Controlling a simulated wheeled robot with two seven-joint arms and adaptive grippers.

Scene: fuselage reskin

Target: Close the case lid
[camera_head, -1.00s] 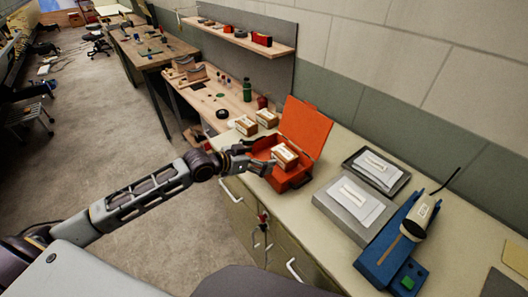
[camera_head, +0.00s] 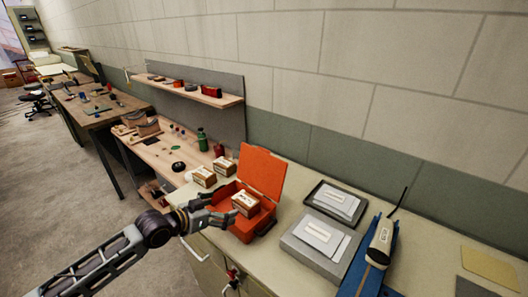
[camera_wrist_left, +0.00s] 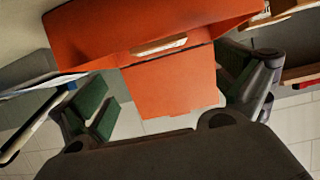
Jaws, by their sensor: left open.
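The orange case (camera_head: 228,222) stands on the counter with its lid (camera_head: 262,172) raised at the back, tilted toward the wall. A small cardboard box (camera_head: 245,204) shows at the case, in its open bottom part. My left gripper (camera_head: 222,208) is open at the left front side of the case, close to the box; I cannot tell whether it touches. In the left wrist view the open gripper (camera_wrist_left: 172,105) has its fingers spread, with the orange lid (camera_wrist_left: 172,85) and case body (camera_wrist_left: 90,35) between and beyond them. My right gripper is not in view.
Two cardboard boxes (camera_head: 204,176) stand on the counter left of the case. A grey flat case (camera_head: 318,243), a dark tray (camera_head: 336,201) and a blue holder with a scanner-like tool (camera_head: 381,240) lie to the right. A wall (camera_head: 380,160) runs behind.

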